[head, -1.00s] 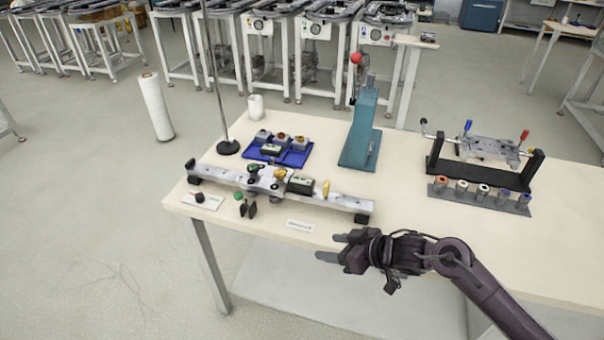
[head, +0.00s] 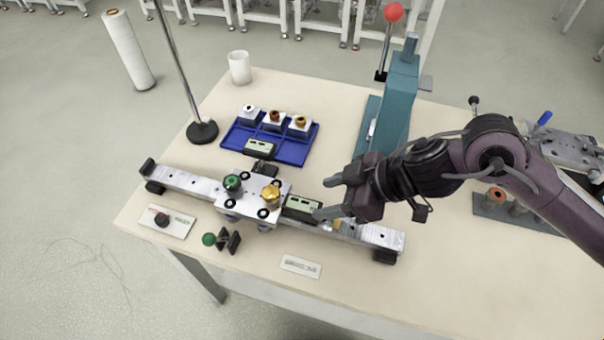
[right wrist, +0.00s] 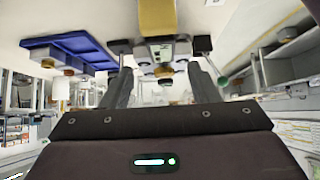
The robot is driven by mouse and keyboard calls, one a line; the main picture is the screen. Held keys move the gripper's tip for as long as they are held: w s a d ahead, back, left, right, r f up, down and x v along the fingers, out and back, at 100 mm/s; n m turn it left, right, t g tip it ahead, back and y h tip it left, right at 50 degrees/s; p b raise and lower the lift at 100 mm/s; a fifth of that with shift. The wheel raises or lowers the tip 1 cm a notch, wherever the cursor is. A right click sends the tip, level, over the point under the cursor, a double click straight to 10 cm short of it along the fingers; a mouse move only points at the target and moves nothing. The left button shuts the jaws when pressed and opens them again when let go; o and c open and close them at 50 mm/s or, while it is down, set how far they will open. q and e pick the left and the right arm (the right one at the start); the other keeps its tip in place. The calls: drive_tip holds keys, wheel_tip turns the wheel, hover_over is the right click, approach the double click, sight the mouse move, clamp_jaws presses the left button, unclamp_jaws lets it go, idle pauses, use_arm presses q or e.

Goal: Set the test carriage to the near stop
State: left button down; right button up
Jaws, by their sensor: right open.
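A silver carriage (head: 252,203) sits on a long metal rail (head: 190,181), left of the rail's middle. It carries a green knob (head: 232,183) and a gold knob (head: 270,195). A black box with a pale display (head: 303,205) is at its right side. My right gripper (head: 328,198) is open and empty, just right of the carriage and near the box; I cannot tell whether it touches. A gold piece on the rail is partly hidden by the lower finger. In the right wrist view, a gold block (right wrist: 157,18) shows beyond the open fingers (right wrist: 160,78). My left gripper is out of view.
A blue tray (head: 290,151) with several small blocks lies behind the rail. A teal press (head: 398,100) and a stand pole (head: 180,70) rise behind.

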sight(303, 205)
drive_tip(key=x, duration=0.3)
drive_tip(key=shift+s+a, duration=0.1)
drive_tip(key=shift+s, duration=0.15)
drive_tip(key=x, duration=0.3)
drive_tip(key=shift+w+a+f, duration=0.2)
drive_tip(key=shift+a, duration=0.05)
drive_tip(key=shift+w+a+f, duration=0.1)
drive_tip(key=shift+a+f, duration=0.1)
drive_tip(key=shift+f, duration=0.05)
drive_tip(key=shift+a+f, duration=0.1)
clamp_jaws()
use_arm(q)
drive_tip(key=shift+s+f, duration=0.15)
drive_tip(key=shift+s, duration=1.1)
